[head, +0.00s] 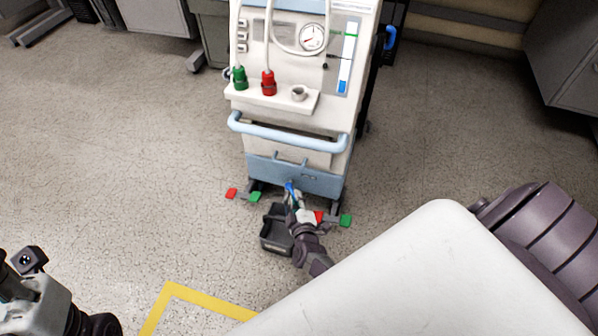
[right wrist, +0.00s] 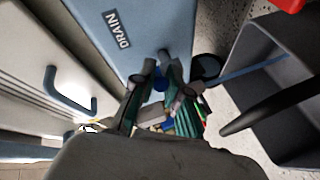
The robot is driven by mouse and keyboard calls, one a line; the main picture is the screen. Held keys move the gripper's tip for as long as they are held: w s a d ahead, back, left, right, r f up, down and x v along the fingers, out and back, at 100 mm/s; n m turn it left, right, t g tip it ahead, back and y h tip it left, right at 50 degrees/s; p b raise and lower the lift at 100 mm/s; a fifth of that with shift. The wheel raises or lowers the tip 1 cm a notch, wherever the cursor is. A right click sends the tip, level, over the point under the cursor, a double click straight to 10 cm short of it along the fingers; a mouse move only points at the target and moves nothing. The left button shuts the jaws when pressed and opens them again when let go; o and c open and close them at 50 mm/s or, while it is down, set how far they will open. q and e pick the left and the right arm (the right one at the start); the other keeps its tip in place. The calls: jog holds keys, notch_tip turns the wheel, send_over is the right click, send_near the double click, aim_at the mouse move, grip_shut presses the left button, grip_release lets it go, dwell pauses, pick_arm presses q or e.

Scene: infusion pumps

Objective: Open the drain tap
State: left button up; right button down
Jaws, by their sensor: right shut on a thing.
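The drain tap shows as a small blue part (head: 289,187) low on the front of the white and pale blue machine (head: 300,172).
A dark open tray (head: 270,240) stands on the floor below the tap, beside my right wrist. A light blue handle bar (head: 290,137) crosses the front above. The floor at left is clear.

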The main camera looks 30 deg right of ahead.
jog(key=shift+a+h, duration=0.2)
jog(key=shift+h, duration=0.1)
jog(key=c, duration=1.2)
grip_release()
